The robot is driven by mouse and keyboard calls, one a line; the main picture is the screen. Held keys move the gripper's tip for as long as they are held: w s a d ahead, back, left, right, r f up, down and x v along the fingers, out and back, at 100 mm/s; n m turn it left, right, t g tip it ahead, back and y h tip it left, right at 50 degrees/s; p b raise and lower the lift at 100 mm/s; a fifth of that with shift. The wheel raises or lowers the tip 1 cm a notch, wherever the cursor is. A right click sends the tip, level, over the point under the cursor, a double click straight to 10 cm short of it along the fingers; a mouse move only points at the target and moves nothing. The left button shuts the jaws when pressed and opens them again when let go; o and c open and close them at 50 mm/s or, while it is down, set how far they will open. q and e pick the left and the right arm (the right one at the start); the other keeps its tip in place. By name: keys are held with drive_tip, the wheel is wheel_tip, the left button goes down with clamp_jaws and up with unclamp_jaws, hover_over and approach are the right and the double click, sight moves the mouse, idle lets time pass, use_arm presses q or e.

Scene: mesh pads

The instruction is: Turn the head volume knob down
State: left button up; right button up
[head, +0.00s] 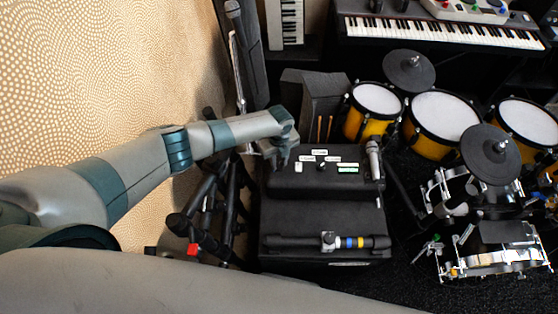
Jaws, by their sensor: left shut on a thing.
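A black amplifier head (345,188) sits on top of a larger black cabinet (290,222) in the middle of the head view. Small white labels (320,152) and a green-and-white label (348,169) show on its top. A small dark knob-like part (321,167) sits among the labels. My left gripper (282,160) reaches in from the left over the back left corner of the head. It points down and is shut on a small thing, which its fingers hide. I cannot tell which knob this is. My right gripper is out of view.
A microphone (374,158) stands at the head's right edge. A black bar with coloured bands (354,242) lies on the lower cabinet. Black stands (212,205) crowd the left side, beside the patterned wall (120,70). Yellow drums (376,104) and a keyboard (445,32) are behind and right.

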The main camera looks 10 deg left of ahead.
use_arm(q)
drive_tip(key=n, duration=0.3)
drive_tip(key=shift+s+n, duration=0.1)
drive_tip(key=shift+n, duration=0.2)
drive_tip(key=n+p, duration=0.1)
drive_tip(key=n, duration=0.2)
drive_tip(key=shift+a+n, duration=0.1)
drive_tip(key=shift+n, duration=0.3)
drive_tip(key=n+p, duration=0.1)
drive_tip(key=n, duration=0.2)
drive_tip(key=shift+s+n, duration=0.1)
drive_tip(key=shift+n, duration=0.2)
drive_tip(key=n+p, duration=0.1)
drive_tip(key=n, duration=0.2)
drive_tip(key=shift+n, duration=0.3)
drive_tip(key=n+p, duration=0.1)
drive_tip(key=n, duration=0.2)
drive_tip(key=shift+s+n, duration=0.1)
drive_tip(key=shift+n, duration=0.2)
drive_tip(key=n+p, duration=0.1)
drive_tip(key=n, duration=0.2)
drive_tip(key=shift+n, duration=0.3)
drive_tip(key=n+p, duration=0.1)
drive_tip(key=n, duration=0.2)
drive_tip(key=shift+n, duration=0.3)
drive_tip(key=shift+n+p, duration=0.35)
drive_tip(key=shift+n, duration=1.15)
